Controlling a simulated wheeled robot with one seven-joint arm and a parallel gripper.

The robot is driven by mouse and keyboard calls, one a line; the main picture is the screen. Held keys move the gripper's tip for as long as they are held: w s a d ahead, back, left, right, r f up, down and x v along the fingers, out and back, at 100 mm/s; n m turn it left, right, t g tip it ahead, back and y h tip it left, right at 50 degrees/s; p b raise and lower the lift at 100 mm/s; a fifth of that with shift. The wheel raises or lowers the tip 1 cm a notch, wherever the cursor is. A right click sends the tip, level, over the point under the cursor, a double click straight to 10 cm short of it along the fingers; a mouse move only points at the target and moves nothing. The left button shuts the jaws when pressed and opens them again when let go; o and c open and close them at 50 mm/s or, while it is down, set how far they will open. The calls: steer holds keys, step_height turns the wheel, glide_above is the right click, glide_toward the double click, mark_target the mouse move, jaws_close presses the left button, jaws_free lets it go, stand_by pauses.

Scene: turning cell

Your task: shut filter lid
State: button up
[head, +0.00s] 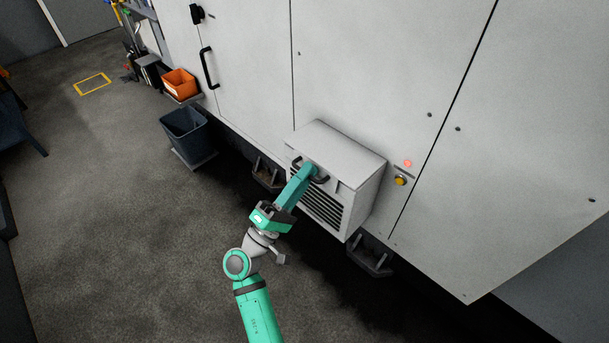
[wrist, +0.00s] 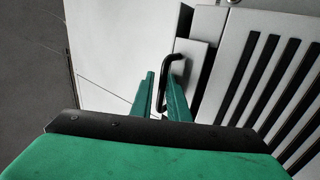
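The filter unit is a pale box (head: 335,146) standing out low on the machine's front, with dark louvre slats (head: 322,208) on its face. A black bar handle (head: 321,179) sits near the top of the slatted face, partly covered by my gripper. My gripper (head: 309,170) is at this handle. In the wrist view, the two green fingers (wrist: 160,80) stand apart with the black handle (wrist: 172,58) between them. A gap shows beside the bar, so the fingers look open around it. How far the lid stands open cannot be told.
The tall pale machine panels (head: 370,60) rise behind the box. A red light (head: 407,163) and a yellow button (head: 400,180) are to its right. A dark bin (head: 186,134) and an orange crate (head: 180,84) stand to the left.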

steer(key=v, duration=1)
steer(key=shift+s+a+f, duration=0.2)
steer(key=shift+a+f, duration=0.05)
steer(key=shift+f, duration=0.05)
steer(key=s+d+f+n+g+y, duration=0.1)
steer(key=s+d+f+y, duration=0.15)
steer(key=f, duration=0.45)
steer(key=s+d+f+n+y, duration=0.1)
steer(key=f+y, duration=0.3)
steer(key=f, duration=0.3)
steer(key=s+d+f+n+g+y, duration=0.1)
steer(key=s+d+f+y, duration=0.1)
steer(key=f+y, duration=0.3)
steer(key=s+a+f+m+g+y, duration=0.2)
steer(key=s+f+m+y, duration=0.15)
steer(key=s+f, duration=0.55)
steer(key=s+d+r+m+t+y, duration=0.1)
steer(key=s+r+m+t+y, duration=0.1)
steer(key=s+r+m, duration=0.6)
steer(key=s+r, duration=0.7)
steer(key=shift+s+d+r, duration=0.2)
steer(key=shift+s+d, duration=0.15)
steer(key=shift+d, duration=0.05)
